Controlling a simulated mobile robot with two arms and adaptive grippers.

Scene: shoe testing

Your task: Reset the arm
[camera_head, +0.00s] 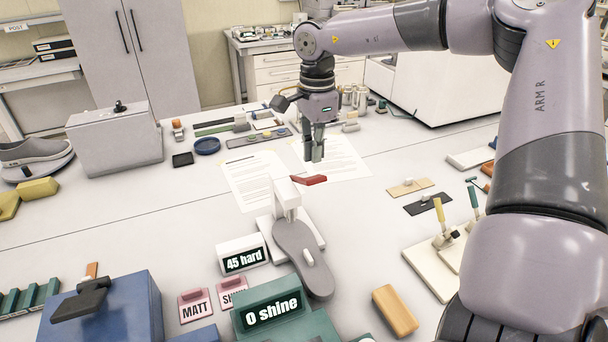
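My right arm comes in from the right edge and reaches across to the middle. My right gripper (314,155) points down above the white table, over printed sheets. Its two fingers look close together, with nothing seen between them, but the angle hides how far apart they are. Below it is a white tester (287,200) with a red lever (309,180) sticking out to the right. The gripper appears apart from the lever. A grey shoe sole (301,255) lies at the tester's base, beside a display (241,256) reading "45 hard". My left gripper is not in view.
A green box (285,312) reads "0 shine". Pink cards (194,304), a blue box (108,310) and an orange block (395,310) are in front. Brushes on a white board (432,268) stand at right. A grey case (115,140) and shoe (36,158) are at left.

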